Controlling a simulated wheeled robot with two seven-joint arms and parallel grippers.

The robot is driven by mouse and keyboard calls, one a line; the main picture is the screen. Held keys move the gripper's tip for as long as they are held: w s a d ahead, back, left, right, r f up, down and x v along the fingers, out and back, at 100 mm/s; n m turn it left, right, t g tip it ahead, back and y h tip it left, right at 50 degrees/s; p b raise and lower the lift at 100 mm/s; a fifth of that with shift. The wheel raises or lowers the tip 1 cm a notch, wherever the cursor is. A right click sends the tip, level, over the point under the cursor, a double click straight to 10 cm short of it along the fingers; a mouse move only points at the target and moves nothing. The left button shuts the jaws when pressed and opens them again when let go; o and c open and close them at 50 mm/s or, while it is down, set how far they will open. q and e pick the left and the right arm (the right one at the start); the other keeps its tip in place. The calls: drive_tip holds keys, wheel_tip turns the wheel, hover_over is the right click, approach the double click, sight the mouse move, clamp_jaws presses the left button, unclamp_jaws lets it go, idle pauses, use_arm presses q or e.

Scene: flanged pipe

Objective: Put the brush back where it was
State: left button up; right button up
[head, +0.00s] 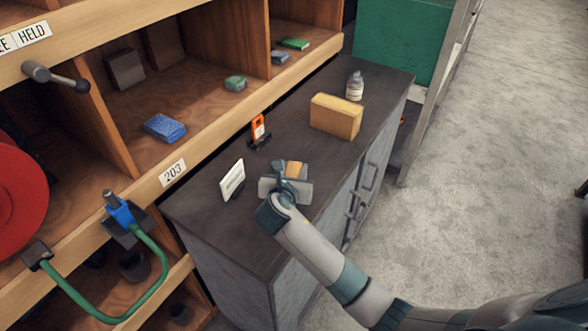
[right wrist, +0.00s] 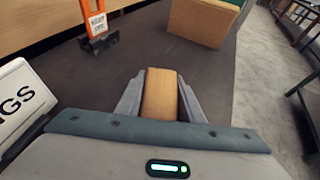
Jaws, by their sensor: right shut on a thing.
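My right gripper (head: 287,184) is over the dark top of the grey cabinet, in the middle of the head view. In the right wrist view its two fingers (right wrist: 160,96) are shut on a tan, wooden-looking piece, which I take to be the brush (right wrist: 161,94). A tan part of the brush (head: 296,169) also shows just beyond the gripper in the head view. No bristles show, and I cannot tell whether the brush touches the cabinet top. My left gripper is not in view.
On the cabinet top (head: 222,217) stand a white sign card (head: 232,180), an orange tagged item (head: 258,131), a tan block (head: 335,116) and a white bottle (head: 355,86). The front right of the top is bare.

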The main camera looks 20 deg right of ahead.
drive_tip(key=o, duration=1.3)
drive_tip(key=shift+f, duration=0.15)
drive_tip(key=shift+s+a+r, duration=0.1)
drive_tip(key=shift+s+r, duration=0.05)
drive_tip(key=shift+r, duration=0.05)
drive_tip(key=b+v, duration=0.1)
drive_tip(key=v, duration=1)
drive_tip(key=shift+s+a+r+b, duration=0.1)
drive_tip(key=shift+s+a+b, duration=0.05)
drive_tip(key=shift+s+b, duration=0.2)
drive_tip(key=shift+w, duration=0.1)
